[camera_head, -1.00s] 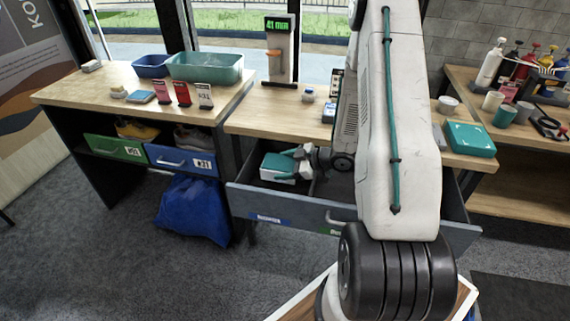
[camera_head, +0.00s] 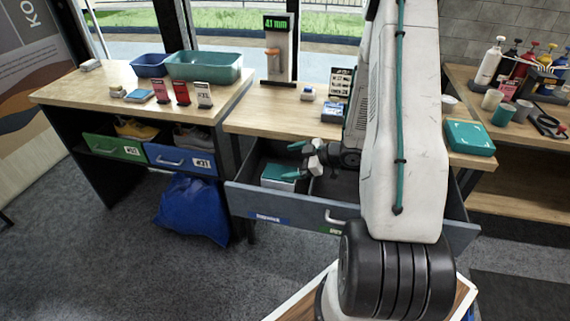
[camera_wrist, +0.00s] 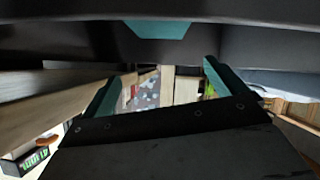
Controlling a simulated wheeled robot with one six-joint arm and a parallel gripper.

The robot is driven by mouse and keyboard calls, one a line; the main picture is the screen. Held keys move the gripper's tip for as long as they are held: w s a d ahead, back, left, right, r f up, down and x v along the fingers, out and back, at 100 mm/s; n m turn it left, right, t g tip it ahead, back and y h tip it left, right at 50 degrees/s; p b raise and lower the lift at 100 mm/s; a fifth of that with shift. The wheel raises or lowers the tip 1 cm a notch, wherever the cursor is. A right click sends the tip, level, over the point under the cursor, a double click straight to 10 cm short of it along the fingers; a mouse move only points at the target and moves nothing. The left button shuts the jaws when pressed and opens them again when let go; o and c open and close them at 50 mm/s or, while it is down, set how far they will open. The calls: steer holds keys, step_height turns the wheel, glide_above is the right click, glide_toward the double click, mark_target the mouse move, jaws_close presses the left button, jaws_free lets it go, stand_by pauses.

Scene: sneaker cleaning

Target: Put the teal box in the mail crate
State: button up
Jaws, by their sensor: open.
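A teal box with pale sides (camera_head: 278,176) lies inside the open drawer (camera_head: 285,212), at its left end. A teal patch, likely this box (camera_wrist: 162,28), shows at the top of the wrist view. A second, flat teal box (camera_head: 470,137) lies on the right end of the drawer's counter. My gripper (camera_head: 292,161) is open, its teal fingers apart, just above and right of the box in the drawer. The wrist view shows nothing between the fingertips (camera_wrist: 160,75). I cannot pick out a mail crate with certainty.
The left bench holds a teal tub (camera_head: 205,67), a blue tub (camera_head: 150,65) and small cards. Blue (camera_head: 180,160) and green (camera_head: 113,148) bins with shoes sit below. A blue sack (camera_head: 193,208) is on the floor. Bottles and cups crowd the right table (camera_head: 515,180).

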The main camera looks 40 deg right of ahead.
steer(key=v, duration=0.9)
steer(key=w+d+r+m+g+h, duration=0.1)
steer(key=w+d+r+m+h, duration=0.1)
steer(key=w+r+h, duration=0.65)
steer(key=s+a+r+m+g+h, duration=0.1)
steer(key=s+a+r+m, duration=0.1)
steer(key=r, duration=0.3)
steer(key=s+a+r+m+g+h, duration=0.1)
steer(key=s+a+r+m+h, duration=0.15)
steer(key=r, duration=0.35)
steer(key=s+a+r+m+g+y, duration=0.1)
steer(key=s+a+r+g+y, duration=0.1)
steer(key=s+a, duration=0.9)
steer(key=s+a+r+m+g+y, duration=0.2)
steer(key=s+a+r+g+y, duration=0.1)
steer(key=s+a, duration=0.8)
steer(key=shift+s+r+g, duration=0.65)
steer(key=shift+s+g, duration=0.05)
steer(key=shift+s, duration=0.05)
